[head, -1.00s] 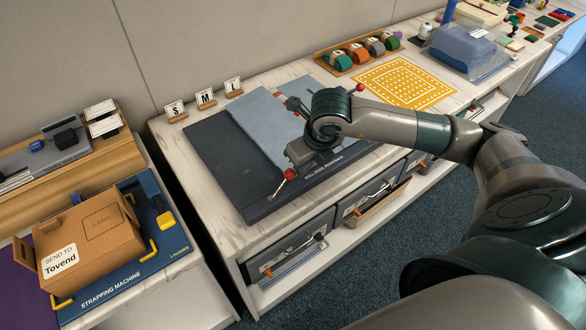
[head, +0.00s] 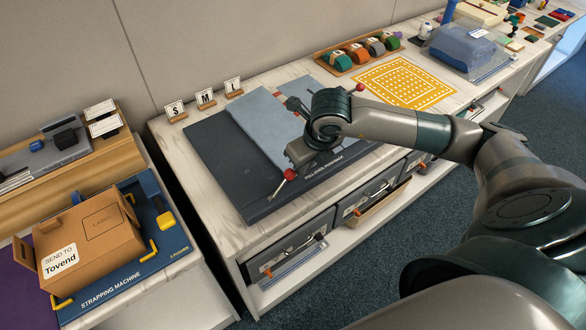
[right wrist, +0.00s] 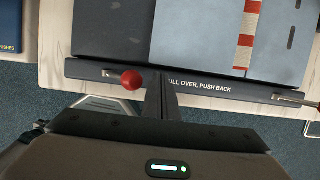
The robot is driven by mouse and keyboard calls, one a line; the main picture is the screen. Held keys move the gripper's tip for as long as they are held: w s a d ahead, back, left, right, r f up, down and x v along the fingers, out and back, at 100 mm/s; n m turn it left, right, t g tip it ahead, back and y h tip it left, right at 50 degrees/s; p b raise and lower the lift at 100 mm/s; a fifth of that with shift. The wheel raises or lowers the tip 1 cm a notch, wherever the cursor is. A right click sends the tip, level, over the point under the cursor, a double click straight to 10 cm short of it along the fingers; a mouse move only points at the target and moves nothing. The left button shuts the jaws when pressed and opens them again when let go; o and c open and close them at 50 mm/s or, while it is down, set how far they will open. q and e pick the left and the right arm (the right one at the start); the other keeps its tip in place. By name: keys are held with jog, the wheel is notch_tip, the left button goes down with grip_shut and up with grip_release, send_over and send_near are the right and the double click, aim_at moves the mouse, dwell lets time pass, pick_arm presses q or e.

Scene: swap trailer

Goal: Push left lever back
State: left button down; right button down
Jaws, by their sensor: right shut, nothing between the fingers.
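The left lever (head: 289,175) is a metal rod with a red ball knob at the front left edge of the dark folding machine (head: 222,165). In the right wrist view its red knob (right wrist: 131,79) is just left of my fingers. The right lever's red knob (head: 360,87) shows beyond my forearm in the head view. My right gripper (head: 300,153) is low over the machine's front edge, close to the left knob. In the right wrist view the right gripper (right wrist: 161,92) is shut and empty; whether it touches the knob is unclear. My left gripper is out of view.
A blue-grey sheet with red-and-white stripes (right wrist: 205,35) lies on the machine. S, M and L cards (head: 206,98) stand behind it. A yellow patterned mat (head: 405,82) is to the right. A strapping machine (head: 170,245) with a box (head: 92,235) is at the left.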

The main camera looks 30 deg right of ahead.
aim_at(278, 191)
jog(key=a, duration=0.2)
jog(key=s+a, duration=0.1)
jog(key=a, duration=0.2)
jog(key=s+a, duration=0.1)
jog(key=a, duration=0.1)
jog(key=shift+a+b, duration=0.2)
jog(key=shift+b, duration=0.15)
jog(key=a, duration=0.3)
jog(key=shift+w+f, duration=0.2)
jog(key=shift+w, duration=0.05)
jog(key=shift+w+r, duration=0.15)
jog(key=shift+w+d, duration=0.2)
jog(key=shift+w, duration=0.1)
jog(key=shift+d+r+p, duration=0.3)
jog(key=shift+d+r, duration=0.7)
jog(key=shift+r, duration=0.05)
